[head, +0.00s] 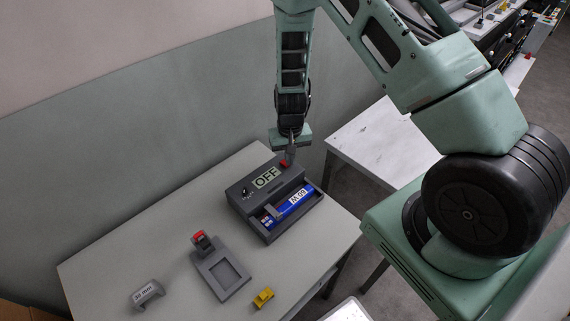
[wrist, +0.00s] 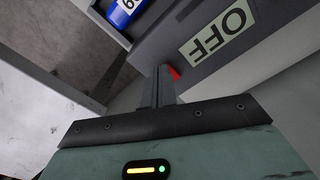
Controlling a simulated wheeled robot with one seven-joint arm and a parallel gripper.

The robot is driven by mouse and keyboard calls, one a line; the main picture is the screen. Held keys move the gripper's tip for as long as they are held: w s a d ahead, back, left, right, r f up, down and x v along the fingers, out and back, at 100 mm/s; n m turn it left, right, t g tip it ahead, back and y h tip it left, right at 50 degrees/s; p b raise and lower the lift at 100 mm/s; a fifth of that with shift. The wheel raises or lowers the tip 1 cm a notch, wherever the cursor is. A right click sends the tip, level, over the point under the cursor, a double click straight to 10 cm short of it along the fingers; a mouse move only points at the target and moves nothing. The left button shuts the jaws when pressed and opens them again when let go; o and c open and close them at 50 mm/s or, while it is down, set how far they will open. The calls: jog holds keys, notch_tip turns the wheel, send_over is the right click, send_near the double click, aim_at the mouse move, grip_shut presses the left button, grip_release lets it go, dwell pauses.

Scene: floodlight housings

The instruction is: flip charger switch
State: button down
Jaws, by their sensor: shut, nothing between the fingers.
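The charger (head: 258,185) is a dark grey box on the table, with an OFF label (head: 267,177) on its top face. A small red switch (head: 284,164) sits at the right end of that face. A blue battery (head: 288,204) lies in the charger's front tray. My gripper (head: 290,158) is shut and empty, pointing down at the switch. In the wrist view the shut fingers (wrist: 163,80) are right beside the red switch (wrist: 174,72) and partly cover it. I cannot tell whether they touch.
On the table (head: 130,250) stand a grey fixture (head: 222,274) with a red-topped clamp, a grey labelled block (head: 147,293) and a small yellow part (head: 263,298). A white side table (head: 380,140) stands behind to the right. The wall (head: 120,150) is close behind.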

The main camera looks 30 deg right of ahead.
aim_at(289, 168)
jog(key=shift+f+b, duration=0.45)
jog(key=shift+f, duration=0.25)
jog(key=shift+r, duration=0.1)
notch_tip(289, 168, up, 7)
jog(key=p, duration=0.5)
